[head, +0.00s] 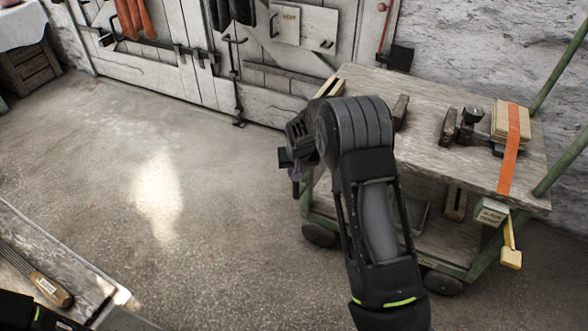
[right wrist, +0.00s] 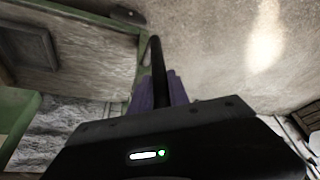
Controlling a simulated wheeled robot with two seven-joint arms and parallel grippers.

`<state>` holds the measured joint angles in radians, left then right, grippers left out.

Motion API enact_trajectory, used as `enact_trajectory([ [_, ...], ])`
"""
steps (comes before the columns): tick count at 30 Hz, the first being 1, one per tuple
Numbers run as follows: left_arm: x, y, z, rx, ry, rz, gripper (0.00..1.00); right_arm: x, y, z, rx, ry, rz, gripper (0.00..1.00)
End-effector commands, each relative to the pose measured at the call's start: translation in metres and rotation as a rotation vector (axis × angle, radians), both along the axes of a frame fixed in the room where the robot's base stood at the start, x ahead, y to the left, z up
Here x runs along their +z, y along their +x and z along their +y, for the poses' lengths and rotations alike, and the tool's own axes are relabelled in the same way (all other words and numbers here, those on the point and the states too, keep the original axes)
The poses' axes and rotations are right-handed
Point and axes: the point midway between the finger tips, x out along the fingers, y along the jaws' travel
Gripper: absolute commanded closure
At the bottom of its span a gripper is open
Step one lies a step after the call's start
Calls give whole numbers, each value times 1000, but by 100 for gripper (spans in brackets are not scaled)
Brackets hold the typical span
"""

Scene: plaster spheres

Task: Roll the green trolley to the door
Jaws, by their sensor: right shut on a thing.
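The green trolley (head: 450,155) stands at the right of the head view, with a grey wooden top, green tube frame and dark wheels. My right gripper (head: 296,178) is at its left end, partly hidden behind my wrist. In the right wrist view the right gripper (right wrist: 170,88) closes around a dark bar (right wrist: 158,68) beside the trolley's green frame (right wrist: 144,50). The exact contact is hard to see. The pale planked door (head: 160,60) stands shut at the back, beyond the trolley's left end. My left gripper is not in view.
On the trolley top lie a strapped stack of boards (head: 508,122) and dark tools (head: 462,125). A workbench (head: 40,235) fills the lower left. The concrete floor (head: 160,190) between is clear.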

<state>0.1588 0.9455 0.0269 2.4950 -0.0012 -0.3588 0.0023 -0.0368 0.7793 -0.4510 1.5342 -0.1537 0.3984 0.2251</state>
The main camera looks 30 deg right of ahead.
Motion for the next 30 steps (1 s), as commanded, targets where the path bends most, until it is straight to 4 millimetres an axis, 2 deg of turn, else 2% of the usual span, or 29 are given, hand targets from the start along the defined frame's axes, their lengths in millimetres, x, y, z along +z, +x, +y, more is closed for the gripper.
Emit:
enact_trajectory([
  [10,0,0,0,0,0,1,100,1,4,6,14,1,-8,100],
  [11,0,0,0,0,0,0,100,1,5,6,14,1,-9,78],
  [18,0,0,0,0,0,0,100,2,5,5,11,0,-10,59],
  [26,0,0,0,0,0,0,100,2,3,3,7,0,-7,59],
  [30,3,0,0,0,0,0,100,12,1,4,7,-1,-9,59],
])
